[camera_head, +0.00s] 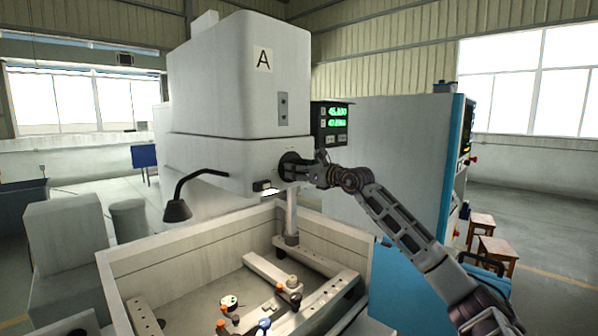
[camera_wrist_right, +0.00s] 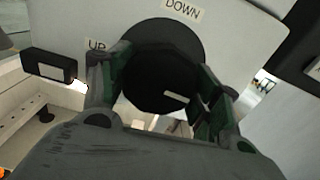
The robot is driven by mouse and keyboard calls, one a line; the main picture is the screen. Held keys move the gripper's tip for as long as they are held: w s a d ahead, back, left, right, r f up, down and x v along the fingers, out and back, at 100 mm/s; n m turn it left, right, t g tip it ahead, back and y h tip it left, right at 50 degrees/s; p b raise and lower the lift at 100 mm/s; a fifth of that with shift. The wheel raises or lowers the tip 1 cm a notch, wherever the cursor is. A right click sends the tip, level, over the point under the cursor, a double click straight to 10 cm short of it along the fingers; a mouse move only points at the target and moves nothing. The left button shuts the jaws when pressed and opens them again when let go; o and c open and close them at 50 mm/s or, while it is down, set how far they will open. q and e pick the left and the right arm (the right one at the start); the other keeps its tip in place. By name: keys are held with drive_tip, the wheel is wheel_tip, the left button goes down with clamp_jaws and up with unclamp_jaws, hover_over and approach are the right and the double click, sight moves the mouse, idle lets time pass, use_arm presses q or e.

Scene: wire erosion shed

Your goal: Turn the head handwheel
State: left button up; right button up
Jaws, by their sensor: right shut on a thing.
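The head handwheel (camera_head: 288,165) is a dark round wheel on the side of the white machine head (camera_head: 238,75) marked "A". In the right wrist view the black wheel (camera_wrist_right: 158,82) sits before a dark disc between labels reading "UP" and "DOWN". My right gripper (camera_head: 307,169) reaches it from the right. In the right wrist view its two fingers (camera_wrist_right: 160,85) lie on either side of the hub and are shut on it. A short pale mark shows on the hub's face. My left gripper is not in view.
A display with green digits (camera_head: 331,122) stands just behind my right gripper. A black bent lamp (camera_head: 178,209) juts out at the left of the head. Below is an open work tank (camera_head: 128,258) with rails and small fittings. A blue-edged cabinet (camera_head: 452,165) stands at the right.

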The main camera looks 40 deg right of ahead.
drive_tip(key=m+b, duration=0.1)
drive_tip(key=m, duration=0.3)
drive_tip(key=shift+b, duration=0.35)
drive_tip(key=m+b, duration=0.1)
drive_tip(key=m, duration=1.3)
drive_tip(key=shift+m, duration=0.3)
drive_tip(key=o, duration=1)
drive_tip(key=shift+d, duration=0.1)
drive_tip(key=shift+s, duration=0.2)
